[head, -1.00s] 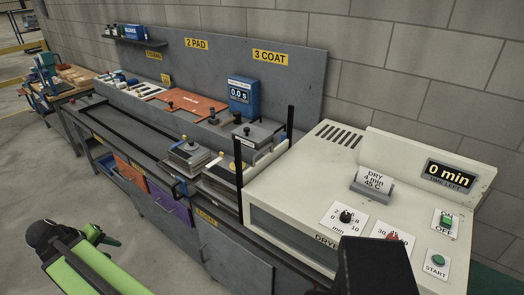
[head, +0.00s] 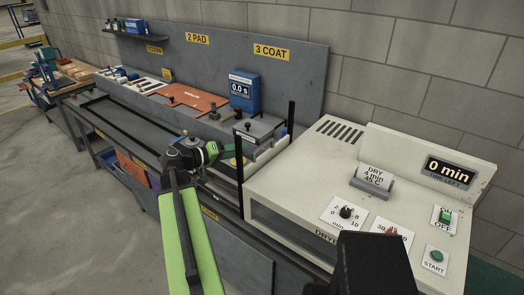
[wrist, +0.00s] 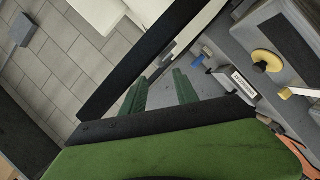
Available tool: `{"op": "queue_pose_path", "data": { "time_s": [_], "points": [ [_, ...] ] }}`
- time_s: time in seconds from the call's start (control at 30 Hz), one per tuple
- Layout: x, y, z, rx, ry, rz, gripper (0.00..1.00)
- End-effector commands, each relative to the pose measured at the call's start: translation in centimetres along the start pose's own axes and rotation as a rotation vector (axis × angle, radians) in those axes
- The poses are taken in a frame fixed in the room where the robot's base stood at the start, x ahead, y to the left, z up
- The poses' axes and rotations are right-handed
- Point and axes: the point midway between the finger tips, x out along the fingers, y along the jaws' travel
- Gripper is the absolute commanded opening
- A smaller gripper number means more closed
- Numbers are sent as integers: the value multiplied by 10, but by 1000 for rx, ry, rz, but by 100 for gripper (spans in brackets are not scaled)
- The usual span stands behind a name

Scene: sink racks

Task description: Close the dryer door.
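The dryer (head: 330,165) is a cream box at the right of the head view. Two upright black posts (head: 238,175) stand at its left end, nearest my gripper. I cannot clearly make out the door panel or how far it stands open. My gripper (head: 229,151) is over the bench just left of the posts, pointing right towards them. In the wrist view its two green fingers (wrist: 160,92) are apart with nothing between them. A long black bar (wrist: 150,60) runs diagonally past the fingers there.
The dryer top carries knobs (head: 346,212), a green start button (head: 436,255) and a "DRY 4 min 45 C" card (head: 374,175). Open floor (head: 60,230) lies at the left.

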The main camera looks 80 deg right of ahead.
Motion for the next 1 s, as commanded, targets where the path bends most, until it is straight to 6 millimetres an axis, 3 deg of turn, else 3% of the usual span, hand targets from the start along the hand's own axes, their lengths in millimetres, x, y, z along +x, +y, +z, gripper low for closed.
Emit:
{"op": "queue_pose_path", "data": {
  "time_s": [0.2,0.43,0.6,0.83,1.0],
  "points": [
    [58,-3,1,0,-3,1,36],
    [100,-2,0,-1,-3,-1,36],
    [111,-1,0,-2,-1,-2,36],
    [112,0,0,-2,-1,-2,36],
    [112,0,0,-1,-1,-1,16]
  ]
}}
